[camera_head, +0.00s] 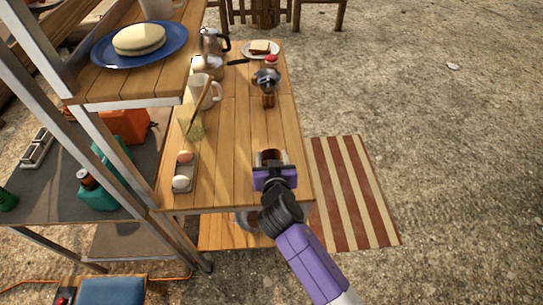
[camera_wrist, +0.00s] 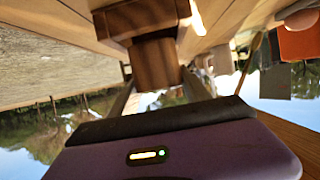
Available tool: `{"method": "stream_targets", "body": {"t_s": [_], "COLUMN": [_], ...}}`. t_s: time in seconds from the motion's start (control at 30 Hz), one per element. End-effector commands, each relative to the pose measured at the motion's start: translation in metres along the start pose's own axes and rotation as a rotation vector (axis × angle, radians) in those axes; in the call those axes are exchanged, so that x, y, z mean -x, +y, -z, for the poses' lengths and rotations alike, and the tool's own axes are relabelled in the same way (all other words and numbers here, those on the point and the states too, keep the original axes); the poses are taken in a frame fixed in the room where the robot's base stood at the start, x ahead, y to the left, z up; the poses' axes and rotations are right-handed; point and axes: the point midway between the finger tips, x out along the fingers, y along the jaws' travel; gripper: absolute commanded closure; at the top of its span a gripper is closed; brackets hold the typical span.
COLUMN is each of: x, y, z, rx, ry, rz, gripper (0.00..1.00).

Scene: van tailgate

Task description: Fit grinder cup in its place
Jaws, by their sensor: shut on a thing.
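The grinder cup (camera_head: 271,156) is a small brown wooden piece with a darker rim, at the near right part of the wooden table. My gripper (camera_head: 272,170) is purple and shut on it. In the wrist view the cup (camera_wrist: 156,62) sits between the two finger ends, its wide rim against the wood planks; I cannot tell whether it touches the table. A grinder-like item (camera_head: 266,79) with a dark, shiny top and a brown wooden lower part stands farther back on the table, apart from my gripper. The cup's lower part is hidden by my gripper in the head view.
On the table (camera_head: 235,165) stand an egg holder (camera_head: 186,172), a glass with a wooden stick (camera_head: 192,128), a white mug (camera_head: 208,92), a moka pot (camera_head: 212,44) and a sandwich plate (camera_head: 260,50). A shelf post (camera_head: 115,155) rises at left.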

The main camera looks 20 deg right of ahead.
Motion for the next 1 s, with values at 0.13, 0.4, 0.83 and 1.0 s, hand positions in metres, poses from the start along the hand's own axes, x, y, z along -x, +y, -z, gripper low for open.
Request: {"method": "stream_targets", "body": {"t_s": [0.13,0.4,0.83,1.0], "x": [-0.004,-0.009,-0.011,-0.011], "y": [0.000,0.000,0.000,0.000], "z": [-0.009,-0.022,-0.026,-0.026], "rx": [0.000,0.000,0.000,0.000], "ry": [0.000,0.001,0.001,0.001], "rz": [0.001,0.001,0.001,0.001], "gripper": [0.87,0.87,0.87,0.29]}}
